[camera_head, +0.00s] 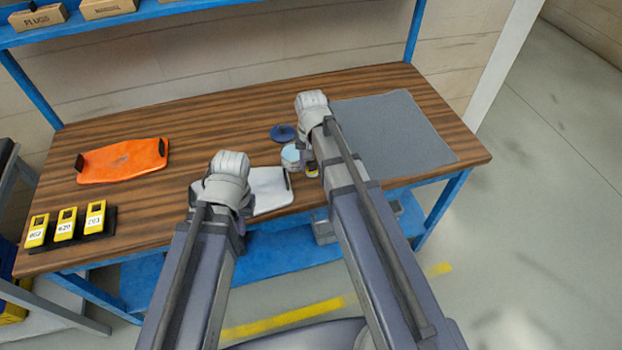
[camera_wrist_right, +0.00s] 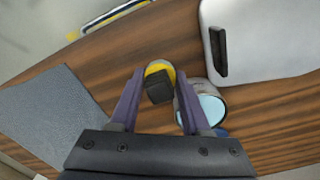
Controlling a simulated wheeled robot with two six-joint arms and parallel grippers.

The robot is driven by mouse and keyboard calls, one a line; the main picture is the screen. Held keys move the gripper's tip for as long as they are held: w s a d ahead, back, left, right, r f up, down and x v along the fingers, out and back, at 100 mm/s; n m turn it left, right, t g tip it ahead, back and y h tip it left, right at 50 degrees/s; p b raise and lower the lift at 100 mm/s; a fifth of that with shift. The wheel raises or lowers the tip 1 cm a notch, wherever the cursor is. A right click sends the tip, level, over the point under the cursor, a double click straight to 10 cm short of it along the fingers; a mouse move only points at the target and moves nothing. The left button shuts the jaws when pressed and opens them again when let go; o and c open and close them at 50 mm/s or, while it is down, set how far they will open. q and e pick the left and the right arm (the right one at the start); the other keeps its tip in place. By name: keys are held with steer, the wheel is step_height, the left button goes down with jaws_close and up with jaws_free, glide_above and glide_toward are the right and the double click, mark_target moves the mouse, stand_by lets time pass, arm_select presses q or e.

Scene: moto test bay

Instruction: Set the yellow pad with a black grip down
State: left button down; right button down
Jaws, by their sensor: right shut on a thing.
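The yellow pad with a black grip (camera_wrist_right: 152,70) is between the fingers of my right gripper (camera_wrist_right: 157,92), which is shut on its black grip. In the head view the pad (camera_head: 312,174) shows only as a small yellow edge below my right wrist. The pad is beside a jar with a pale blue top (camera_wrist_right: 212,107); I cannot tell whether it touches the table. My left gripper (camera_head: 223,192) is over the left end of a white tray with a black handle (camera_head: 270,192); its fingers are hidden behind the wrist.
A grey mat (camera_head: 395,130) lies on the right of the wooden table. A dark blue disc (camera_head: 284,132) lies behind the jar. An orange tray (camera_head: 125,160) and several yellow devices (camera_head: 66,225) in a black rack are at left. Bare wood lies between the trays.

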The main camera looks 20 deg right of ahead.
mark_target(312, 174)
steer(key=shift+f+b, duration=1.8)
steer(key=shift+f, duration=0.1)
steer(key=shift+f, duration=0.15)
steer(key=shift+c, duration=1.8)
jaws_free()
step_height(312, 174, up, 13)
steer(key=p, duration=1.2)
steer(key=shift+a+f, duration=0.1)
steer(key=shift+f, duration=0.1)
steer(key=s+a+n+h, duration=0.1)
steer(key=s+a+n, duration=0.7)
steer(key=s, duration=0.6)
steer(key=shift+s+a+n, duration=0.4)
steer(key=shift+a, duration=0.7)
